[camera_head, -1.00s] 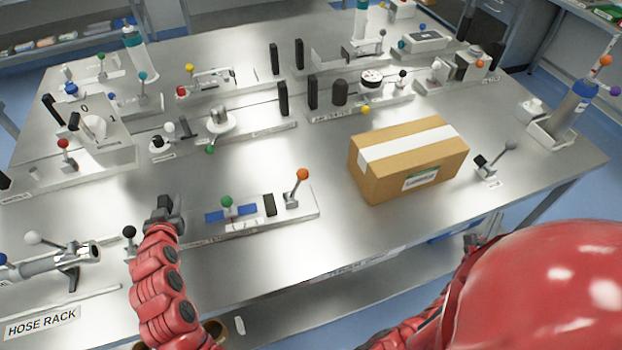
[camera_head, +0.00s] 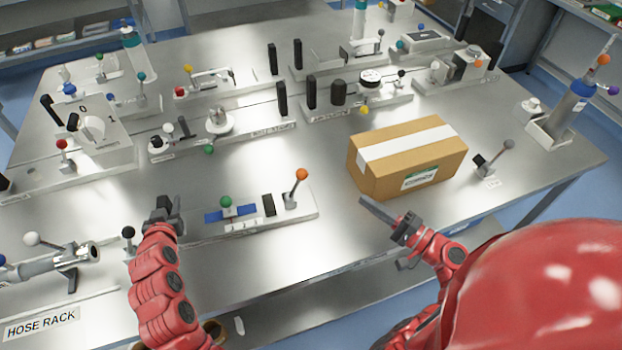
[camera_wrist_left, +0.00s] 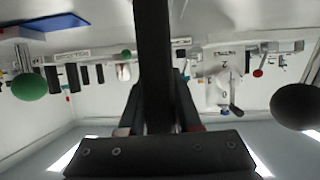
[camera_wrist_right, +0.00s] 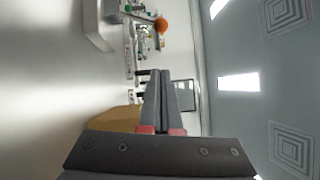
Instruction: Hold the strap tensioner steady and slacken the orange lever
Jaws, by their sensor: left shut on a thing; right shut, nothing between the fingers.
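The strap tensioner (camera_head: 312,212) is a pale plate near the table's front edge, with a blue strap (camera_head: 240,211), a green knob (camera_head: 226,201) and a black block (camera_head: 269,205). Its grey lever with an orange knob (camera_head: 302,174) stands tilted slightly right at the right end. My left gripper (camera_head: 163,212) is shut on a dark upright bar at the tensioner's left end; the bar fills the middle of the left wrist view (camera_wrist_left: 153,60). My right gripper (camera_head: 368,203) is shut and empty, right of the orange knob and apart from it. The orange knob also shows in the right wrist view (camera_wrist_right: 161,25).
A cardboard box (camera_head: 370,175) stands right of the tensioner, close behind my right gripper. A grey-knobbed lever (camera_head: 485,163) is right of it. A hose rack (camera_head: 60,263) with a black knob (camera_head: 128,232) lies left of my left arm. Bare table lies between tensioner and box.

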